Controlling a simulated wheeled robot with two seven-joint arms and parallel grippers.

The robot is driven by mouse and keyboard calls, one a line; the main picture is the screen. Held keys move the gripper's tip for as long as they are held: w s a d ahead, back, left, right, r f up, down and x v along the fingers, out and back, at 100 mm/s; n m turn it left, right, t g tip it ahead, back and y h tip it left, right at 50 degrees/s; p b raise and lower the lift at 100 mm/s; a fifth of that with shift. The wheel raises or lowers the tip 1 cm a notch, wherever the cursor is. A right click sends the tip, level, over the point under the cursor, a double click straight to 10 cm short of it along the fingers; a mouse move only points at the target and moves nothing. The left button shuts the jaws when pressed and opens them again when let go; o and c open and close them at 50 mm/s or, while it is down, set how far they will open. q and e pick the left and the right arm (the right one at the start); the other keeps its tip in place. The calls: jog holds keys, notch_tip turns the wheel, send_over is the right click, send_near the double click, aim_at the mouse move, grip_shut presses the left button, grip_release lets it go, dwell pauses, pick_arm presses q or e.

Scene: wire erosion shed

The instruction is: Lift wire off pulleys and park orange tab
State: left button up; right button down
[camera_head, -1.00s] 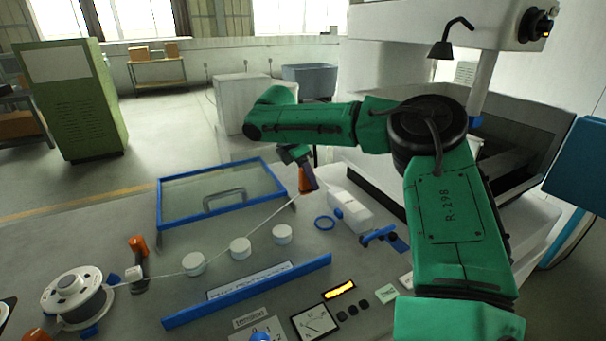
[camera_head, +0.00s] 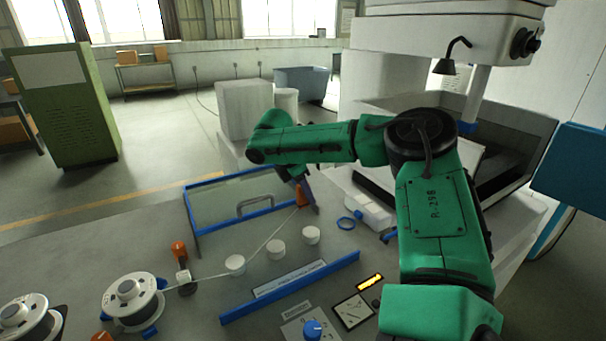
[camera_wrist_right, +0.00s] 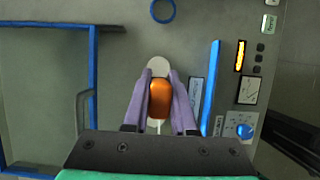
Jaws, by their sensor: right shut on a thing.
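My right gripper (camera_wrist_right: 159,103) is shut on the orange tab (camera_wrist_right: 159,98), which sits between its purple fingers. In the head view the tab (camera_head: 302,197) is held near the right end of the blue-framed clear panel. The pale wire (camera_head: 268,238) runs from the tab down-left past the white pulleys to the spool (camera_head: 128,289). It passes close by the left pulley (camera_head: 235,264) and on the far side of the middle pulley (camera_head: 276,249) and right pulley (camera_head: 311,235). I cannot tell if it touches the left pulley. My left gripper is out of view.
The blue-framed panel (camera_head: 190,213) has a grey handle. A blue rail (camera_head: 290,288) lies in front of the pulleys. An orange-topped post (camera_head: 180,252) stands by the spool. A blue ring (camera_head: 346,223) lies right of the tab. A second spool (camera_head: 25,315) is at lower left.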

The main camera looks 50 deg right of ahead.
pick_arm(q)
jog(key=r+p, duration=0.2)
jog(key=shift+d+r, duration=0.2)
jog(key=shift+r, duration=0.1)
pick_arm(e)
jog(key=w+a, duration=0.3)
jog(key=a, duration=0.6)
jog(key=shift+w+a+f, duration=0.15)
jog(key=shift+w+a, duration=0.15)
pick_arm(q)
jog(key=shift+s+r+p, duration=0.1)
jog(key=shift+p, duration=0.2)
pick_arm(e)
jog(key=shift+a, duration=0.15)
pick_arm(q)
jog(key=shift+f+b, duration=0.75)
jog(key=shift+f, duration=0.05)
pick_arm(e)
jog(key=w+a, duration=0.4)
jog(key=a, duration=0.6)
jog(key=shift+a, duration=0.3)
